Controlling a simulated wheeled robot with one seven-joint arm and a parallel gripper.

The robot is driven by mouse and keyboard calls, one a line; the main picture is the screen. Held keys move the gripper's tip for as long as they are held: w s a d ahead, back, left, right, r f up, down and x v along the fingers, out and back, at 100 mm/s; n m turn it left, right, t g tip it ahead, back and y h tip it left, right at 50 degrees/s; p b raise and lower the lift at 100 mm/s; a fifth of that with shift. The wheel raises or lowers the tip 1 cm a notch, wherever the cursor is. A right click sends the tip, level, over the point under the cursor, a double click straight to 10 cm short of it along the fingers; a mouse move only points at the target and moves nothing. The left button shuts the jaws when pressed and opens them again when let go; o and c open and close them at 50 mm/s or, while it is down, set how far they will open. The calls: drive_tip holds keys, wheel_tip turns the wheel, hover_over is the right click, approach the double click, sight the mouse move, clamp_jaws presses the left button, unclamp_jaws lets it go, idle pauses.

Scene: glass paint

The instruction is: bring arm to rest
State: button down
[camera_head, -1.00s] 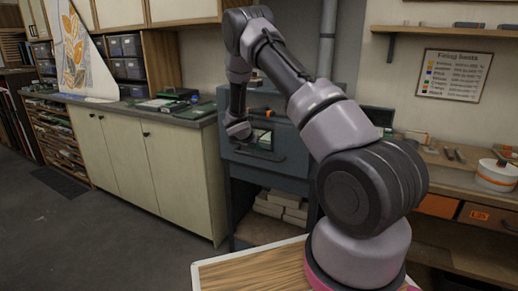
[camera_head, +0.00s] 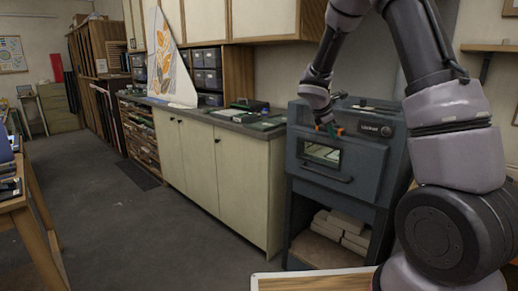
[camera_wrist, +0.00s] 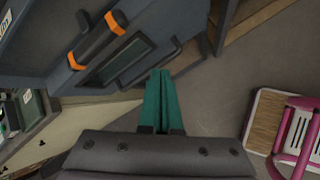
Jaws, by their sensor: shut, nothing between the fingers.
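My arm reaches up and over in the head view, bent at the elbow, with its end hanging in front of the grey-blue kiln (camera_head: 381,161). My gripper (camera_head: 333,131) is small there, near the top of the kiln's front. In the wrist view my gripper (camera_wrist: 160,75) shows two teal fingers pressed together, with nothing held between them. The kiln's window (camera_wrist: 119,61) and door handle (camera_wrist: 158,62) lie just beyond and left of the fingertips. Whether the fingers touch the kiln cannot be told.
A dark bar with orange bands (camera_wrist: 98,41) is on the kiln's front. Pale blocks (camera_head: 341,230) sit on the shelf beneath it. Cream cabinets (camera_head: 216,170) with a counter stand to the left. A wooden table (camera_head: 25,217) is at the far left. The floor (camera_head: 130,235) between is open.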

drive_tip(key=s+d+r+m+y, duration=0.1)
drive_tip(key=s+r+m+y, duration=0.2)
drive_tip(key=s+r+m, duration=1.2)
drive_tip(key=s+a+r+m+y, duration=0.1)
drive_tip(key=s+a+m, duration=0.1)
drive_tip(key=s, duration=0.4)
drive_tip(key=s+a+r+m+t+y, duration=0.1)
drive_tip(key=s+a+m+y, duration=0.1)
drive_tip(key=s, duration=0.4)
drive_tip(key=s+a+r+m+t+y, duration=0.1)
drive_tip(key=s+a+r+m, duration=0.1)
drive_tip(key=s, duration=0.4)
drive_tip(key=shift+s+a+m+y, duration=0.2)
drive_tip(key=shift+s+m+y, duration=0.15)
drive_tip(key=shift+m, duration=0.55)
